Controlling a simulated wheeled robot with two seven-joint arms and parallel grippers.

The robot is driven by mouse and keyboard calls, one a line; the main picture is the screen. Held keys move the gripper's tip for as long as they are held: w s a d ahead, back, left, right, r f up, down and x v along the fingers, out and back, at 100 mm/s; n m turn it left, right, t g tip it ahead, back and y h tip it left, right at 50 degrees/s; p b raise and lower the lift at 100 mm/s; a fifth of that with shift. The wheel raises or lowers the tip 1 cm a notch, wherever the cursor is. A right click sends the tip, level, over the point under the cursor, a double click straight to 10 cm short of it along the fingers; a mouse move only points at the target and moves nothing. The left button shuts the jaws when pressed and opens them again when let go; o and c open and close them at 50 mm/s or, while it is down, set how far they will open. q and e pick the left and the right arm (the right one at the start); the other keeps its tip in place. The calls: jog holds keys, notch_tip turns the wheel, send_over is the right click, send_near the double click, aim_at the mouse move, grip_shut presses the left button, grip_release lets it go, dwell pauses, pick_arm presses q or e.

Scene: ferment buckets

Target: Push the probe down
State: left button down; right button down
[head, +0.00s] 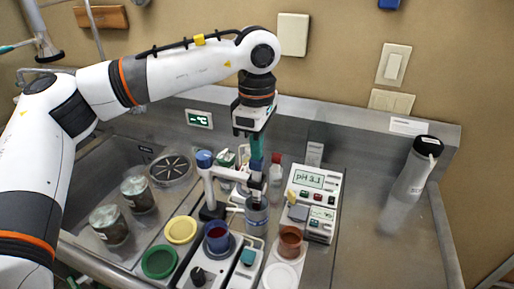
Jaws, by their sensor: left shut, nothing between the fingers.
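My left gripper (257,160) points down, its teal fingers closed with nothing between them. Its tips are right above or at the top of the probe (256,182); I cannot tell whether they touch. The probe sits upright in the arm of a small white stand with a blue knob (205,158). Below it is a grey-blue jar (257,213); how deep the probe reaches into it is hidden. To the right, the pH meter (313,182) shows what looks like "pH 3.1". My right gripper is not in view.
A blue cup (217,240) and a reddish-brown cup (290,242) stand in front. Yellow (181,230) and green (159,262) lids lie left of them, near two lidded jars (138,194). A grey bottle (415,168) stands at right; the steel counter around it is clear.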

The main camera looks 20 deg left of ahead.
pick_arm(q)
jog(key=shift+f+b, duration=0.85)
jog(key=shift+f, duration=0.35)
jog(key=shift+r+p, duration=1.65)
jog(key=shift+r, duration=0.95)
